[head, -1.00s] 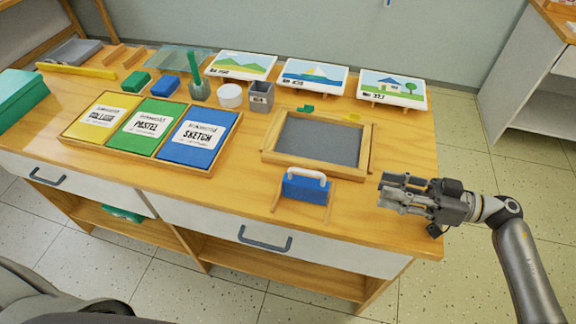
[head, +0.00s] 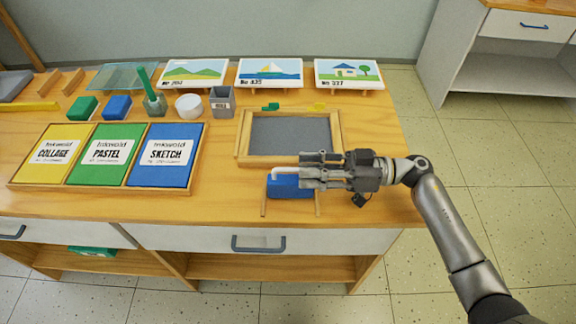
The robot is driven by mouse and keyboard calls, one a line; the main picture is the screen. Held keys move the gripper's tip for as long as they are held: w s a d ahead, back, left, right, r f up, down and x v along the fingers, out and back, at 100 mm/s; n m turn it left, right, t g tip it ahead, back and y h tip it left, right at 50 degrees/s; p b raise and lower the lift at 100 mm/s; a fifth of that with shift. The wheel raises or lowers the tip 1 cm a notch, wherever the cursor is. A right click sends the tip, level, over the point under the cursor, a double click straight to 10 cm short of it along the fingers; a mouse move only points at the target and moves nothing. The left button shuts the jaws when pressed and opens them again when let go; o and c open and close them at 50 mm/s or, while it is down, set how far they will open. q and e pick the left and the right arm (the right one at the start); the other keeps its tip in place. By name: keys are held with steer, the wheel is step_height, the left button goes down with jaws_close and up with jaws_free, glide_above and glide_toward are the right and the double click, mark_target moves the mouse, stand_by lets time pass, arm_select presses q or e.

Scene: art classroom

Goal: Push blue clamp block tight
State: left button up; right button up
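The blue clamp block (head: 282,188) with a white handle (head: 279,172) sits between two thin wooden rails at the front of a wooden frame (head: 242,139). A narrow gap shows between block and frame bar. The frame holds a grey panel (head: 290,135). My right gripper (head: 303,171) reaches in from the right, its fingers apart and pointing left. In the picture the fingers overlap the right part of the block and handle; I cannot tell whether they touch. My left gripper is out of view.
A tray (head: 203,150) of collage, pastel and sketch pads lies left. Bare tabletop (head: 385,130) shows right of the frame.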

mark_target(289, 170)
steer(key=shift+a, duration=2.35)
jaws_close()
